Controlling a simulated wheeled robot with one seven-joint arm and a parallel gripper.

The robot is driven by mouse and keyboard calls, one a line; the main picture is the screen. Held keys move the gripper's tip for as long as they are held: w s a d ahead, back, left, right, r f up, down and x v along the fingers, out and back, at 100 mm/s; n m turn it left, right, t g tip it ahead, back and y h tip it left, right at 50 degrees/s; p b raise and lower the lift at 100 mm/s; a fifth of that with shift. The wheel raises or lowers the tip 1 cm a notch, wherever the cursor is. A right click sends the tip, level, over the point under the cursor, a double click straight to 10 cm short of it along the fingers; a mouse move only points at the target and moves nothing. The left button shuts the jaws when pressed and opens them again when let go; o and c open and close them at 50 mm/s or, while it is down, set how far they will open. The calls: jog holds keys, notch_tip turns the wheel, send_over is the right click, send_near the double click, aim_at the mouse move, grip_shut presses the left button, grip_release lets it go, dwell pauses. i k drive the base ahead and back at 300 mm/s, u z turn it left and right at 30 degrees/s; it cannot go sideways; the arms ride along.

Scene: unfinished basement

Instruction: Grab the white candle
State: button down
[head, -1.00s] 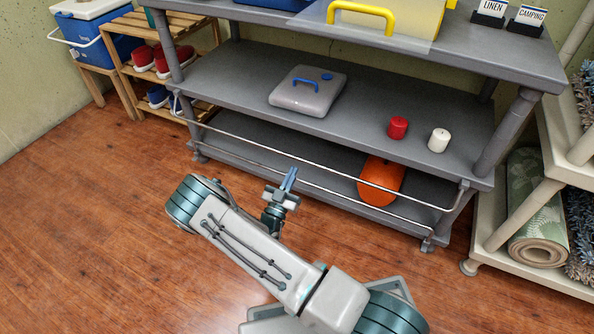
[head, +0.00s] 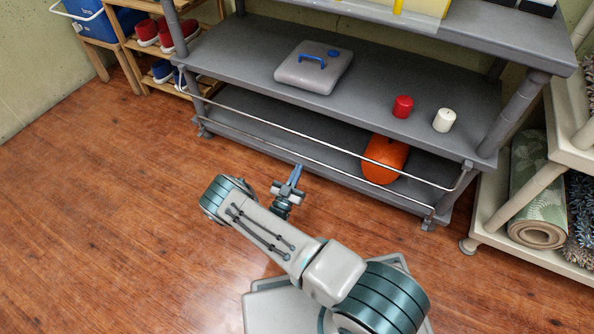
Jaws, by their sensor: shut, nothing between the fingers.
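The white candle (head: 444,120) stands upright on the middle shelf (head: 240,62) of the grey shelving unit, near its right front. A red candle (head: 403,107) stands just left of it. My gripper (head: 297,173) is in front of the unit, below the level of the middle shelf and well to the left of the white candle. Its blue fingers are together and hold nothing.
A grey case with a blue handle (head: 313,67) lies on the middle shelf. An orange object (head: 384,159) sits on the bottom shelf behind metal rails (head: 320,145). A rolled rug (head: 538,205) lies on the right rack. The wooden floor (head: 110,220) at left is clear.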

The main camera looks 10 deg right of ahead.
aim_at(444, 118)
jog(key=k, duration=1)
